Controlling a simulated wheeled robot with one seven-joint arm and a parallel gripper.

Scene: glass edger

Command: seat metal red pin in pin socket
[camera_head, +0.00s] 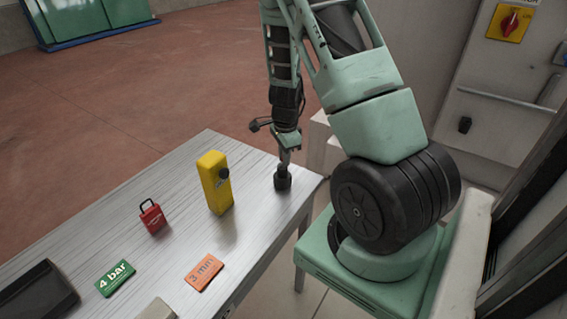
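My gripper (287,146) points down at the right end of the metal table, directly above a small dark round piece (282,180) that stands upright on the top. This piece looks like the pin socket. A short grey metal shaft (285,158) shows between the fingers and the dark piece. It may be the pin, but no red shows on it. I cannot tell whether it sits inside the socket or just behind its rim. The fingers are small and partly hidden, so their opening is unclear.
On the table (150,170) stand a yellow box (215,182) with a black knob and a red padlock (152,216). A green "4 bar" plate (115,278), an orange "3 mm" plate (203,272) and a dark tray (38,295) lie nearer. The table's far edge is clear.

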